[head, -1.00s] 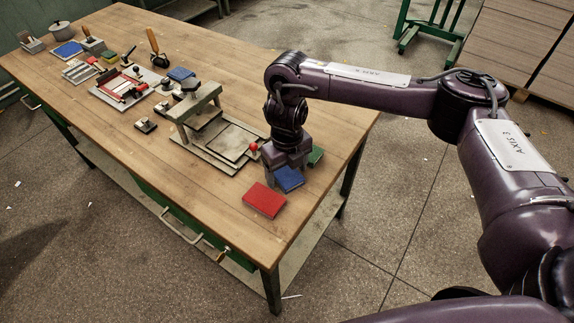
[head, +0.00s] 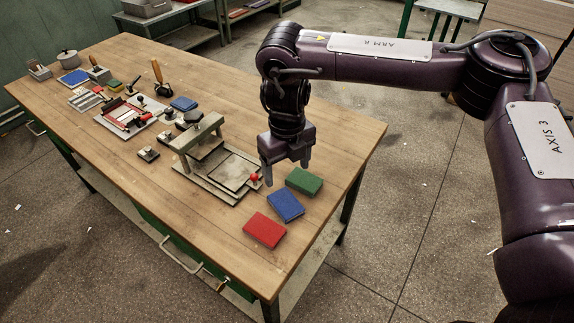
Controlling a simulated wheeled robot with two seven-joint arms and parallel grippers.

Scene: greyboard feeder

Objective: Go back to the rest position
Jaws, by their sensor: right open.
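My right gripper (head: 287,175) is open and empty. It points down above the table, just behind the blue block and beside the red knob of the press. My right arm reaches in from the right side of the picture. A red block (head: 265,230), a blue block (head: 286,205) and a green block (head: 304,181) lie in a slanting row near the table's right end. None of them is between the fingers. My left gripper is not in the picture.
The wooden table (head: 340,135) carries a metal press (head: 205,139) with a flat plate, left of my gripper. The table's back right part is bare.

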